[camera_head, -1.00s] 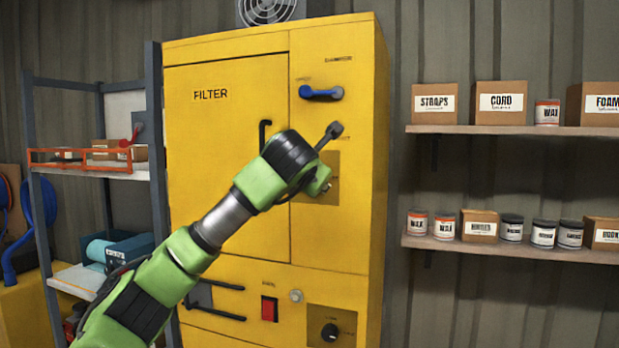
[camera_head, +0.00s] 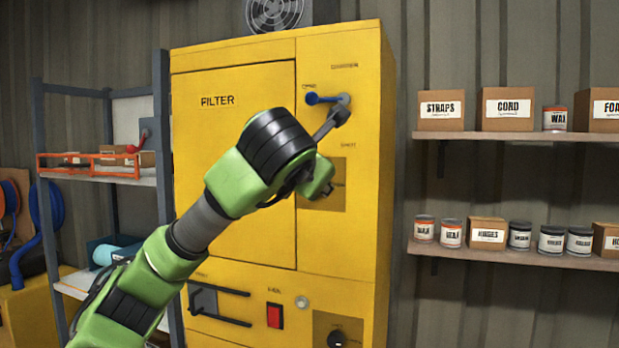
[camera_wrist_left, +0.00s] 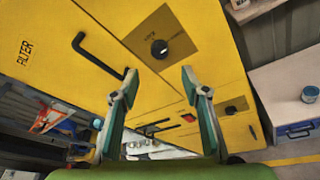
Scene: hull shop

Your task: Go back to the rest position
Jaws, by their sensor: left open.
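My left arm reaches in from the left in the head view, in front of the yellow cabinet (camera_head: 235,225). My left gripper (camera_head: 338,116) is mostly hidden behind the wrist; a dark finger shows just below the pivot of the blue lever (camera_head: 324,98), overlapping it in the picture. I cannot tell whether they touch. In the left wrist view the gripper (camera_wrist_left: 158,84) is open, with nothing between its fingers. Beyond them are the black knob (camera_wrist_left: 159,49) on its dark plate and the filter door's black handle (camera_wrist_left: 95,55). My right gripper is not in view.
A shelf rack with an orange rail (camera_head: 100,165) stands left of the cabinet. Two wall shelves with boxes and cans are at the right, the upper one (camera_head: 510,136) and the lower one (camera_head: 500,257). A red switch (camera_head: 275,315) is low on the cabinet front.

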